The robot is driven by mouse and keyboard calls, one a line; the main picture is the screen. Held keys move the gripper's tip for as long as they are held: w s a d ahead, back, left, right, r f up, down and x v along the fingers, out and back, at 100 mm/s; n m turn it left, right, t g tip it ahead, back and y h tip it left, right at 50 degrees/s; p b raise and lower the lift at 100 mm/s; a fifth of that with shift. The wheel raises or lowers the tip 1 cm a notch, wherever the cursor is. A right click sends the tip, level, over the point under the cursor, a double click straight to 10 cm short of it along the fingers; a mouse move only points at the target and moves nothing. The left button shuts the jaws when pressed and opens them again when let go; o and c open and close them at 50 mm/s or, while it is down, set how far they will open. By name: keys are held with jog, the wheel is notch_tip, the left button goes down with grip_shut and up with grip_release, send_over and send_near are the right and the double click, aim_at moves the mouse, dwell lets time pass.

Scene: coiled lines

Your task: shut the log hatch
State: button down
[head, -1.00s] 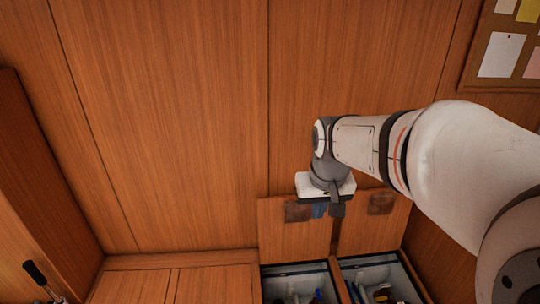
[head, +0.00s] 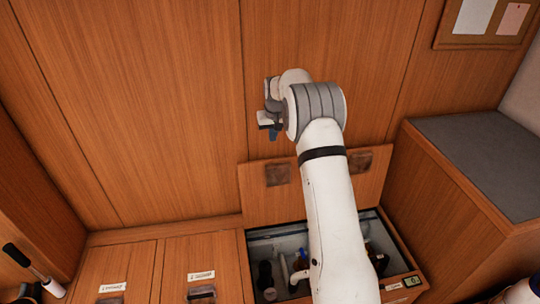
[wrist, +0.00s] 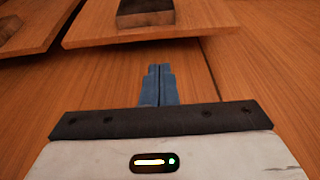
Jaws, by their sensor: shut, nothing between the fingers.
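Two raised wooden hatch lids stand open against the panelled wall, a left lid (head: 258,203) and a right lid (head: 369,192), each with a dark catch plate. No name can be read on them, so I cannot tell which is the log hatch. My gripper (head: 273,134) is shut and empty, above the left lid's top edge in the head view. In the wrist view its blue fingers (wrist: 158,84) are together in front of the wall, apart from the lid edges (wrist: 215,20). My arm hides the join between the lids.
Open lockers (head: 262,250) below hold bottles and other small items. Two closed, labelled hatches (head: 192,255) lie to the left. A grey-topped bench (head: 480,160) stands at right. A black-handled tool (head: 28,264) is at lower left.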

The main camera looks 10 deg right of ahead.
jog(key=x, duration=0.8)
jog(key=w+p+x, duration=0.1)
jog(key=x, duration=0.3)
jog(key=shift+w+d+f, duration=0.1)
jog(key=shift+w+f, duration=0.1)
jog(key=shift+f, duration=0.05)
jog(key=shift+s, duration=0.1)
